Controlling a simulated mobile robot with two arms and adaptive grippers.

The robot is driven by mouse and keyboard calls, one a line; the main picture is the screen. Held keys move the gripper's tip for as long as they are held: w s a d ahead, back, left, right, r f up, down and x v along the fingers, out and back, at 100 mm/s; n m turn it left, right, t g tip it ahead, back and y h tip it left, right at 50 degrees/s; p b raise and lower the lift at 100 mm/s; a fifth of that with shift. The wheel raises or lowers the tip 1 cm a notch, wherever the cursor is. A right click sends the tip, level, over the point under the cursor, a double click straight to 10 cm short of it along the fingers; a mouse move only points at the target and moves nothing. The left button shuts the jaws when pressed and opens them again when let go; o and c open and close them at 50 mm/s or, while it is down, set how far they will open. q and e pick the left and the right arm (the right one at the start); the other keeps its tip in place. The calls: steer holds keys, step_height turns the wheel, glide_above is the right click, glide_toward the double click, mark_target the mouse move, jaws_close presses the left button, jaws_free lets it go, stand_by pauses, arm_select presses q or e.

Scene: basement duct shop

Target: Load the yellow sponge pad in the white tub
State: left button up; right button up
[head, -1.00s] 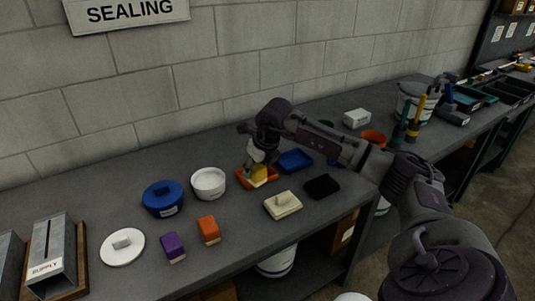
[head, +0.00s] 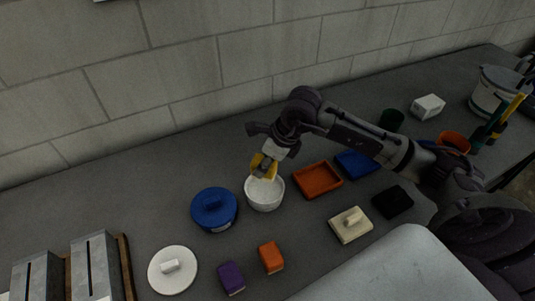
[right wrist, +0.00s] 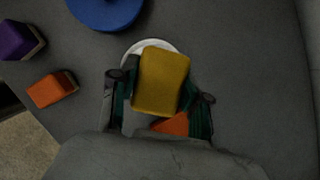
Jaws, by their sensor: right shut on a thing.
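The yellow sponge pad (right wrist: 161,82) is held between the fingers of my right gripper (head: 264,167). In the head view the pad (head: 257,160) is partly hidden by the fingers and sits over the white tub (head: 264,196). The tub is round and has no lid on it. In the right wrist view the pad covers most of the tub, and only a strip of its rim (right wrist: 146,44) shows. I cannot tell whether the pad is above the rim or partly inside. My left gripper is not in view.
A blue lidded tub (head: 214,208) stands just left of the white tub. An empty orange tray (head: 318,180) and a blue tray (head: 357,163) lie to the right. A white lid (head: 172,270), a purple block (head: 231,278) and an orange block (head: 271,257) lie in front.

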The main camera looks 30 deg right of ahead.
mark_target(264, 177)
steer(key=shift+f+b, duration=1.1)
steer(key=shift+f, duration=1.85)
steer(key=shift+f+b, duration=0.5)
steer(key=shift+b, duration=0.25)
steer(key=shift+s+f+b, duration=0.1)
steer(key=shift+b, duration=0.2)
